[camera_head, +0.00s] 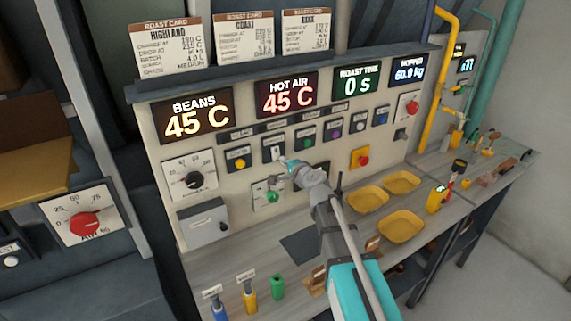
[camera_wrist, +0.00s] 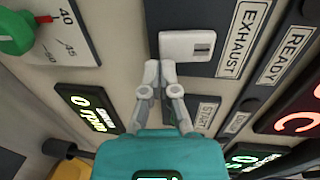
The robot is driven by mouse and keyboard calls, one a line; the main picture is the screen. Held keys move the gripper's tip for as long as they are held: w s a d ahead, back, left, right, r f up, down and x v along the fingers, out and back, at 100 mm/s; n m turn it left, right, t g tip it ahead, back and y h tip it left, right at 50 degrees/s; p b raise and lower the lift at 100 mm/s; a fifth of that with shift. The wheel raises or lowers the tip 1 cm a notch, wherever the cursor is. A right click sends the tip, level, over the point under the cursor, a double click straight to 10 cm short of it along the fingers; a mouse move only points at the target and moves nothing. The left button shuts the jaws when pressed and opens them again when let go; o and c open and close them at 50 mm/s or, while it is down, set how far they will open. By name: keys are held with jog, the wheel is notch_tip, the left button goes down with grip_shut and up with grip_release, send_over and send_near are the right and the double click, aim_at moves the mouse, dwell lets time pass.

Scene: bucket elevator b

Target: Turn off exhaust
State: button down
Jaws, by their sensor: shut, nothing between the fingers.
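The exhaust switch (camera_wrist: 187,46) is a white rocker plate on a dark panel. The label EXHAUST (camera_wrist: 243,38) is beside it in the wrist view. My gripper (camera_wrist: 159,70) is shut and empty, its fingertips together at the edge of the switch. I cannot tell whether they touch it. In the head view my gripper (camera_head: 284,163) is at the control panel, just below the white switch (camera_head: 273,151) and partly in front of the panel. Which way the rocker is tipped is not clear.
A START label (camera_wrist: 207,112), a READY label (camera_wrist: 287,55) and a green knob (camera_wrist: 14,32) are close by. In the head view a red button on yellow (camera_head: 362,158) is to the right. Yellow trays (camera_head: 401,224) stand on the bench below.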

dwell(0.3)
jog(key=shift+w+a+f, duration=0.1)
jog(key=shift+w+a, duration=0.15)
jog(key=shift+w, duration=0.05)
jog(key=shift+s+d+f, duration=0.1)
jog(key=shift+s, duration=0.05)
jog(key=s+d+f+b, duration=0.2)
jog(key=s+d, duration=0.5)
jog(key=s, duration=0.4)
jog(key=shift+s+d, duration=0.2)
jog(key=shift+d, duration=0.05)
jog(key=shift+f, duration=0.1)
dwell(0.4)
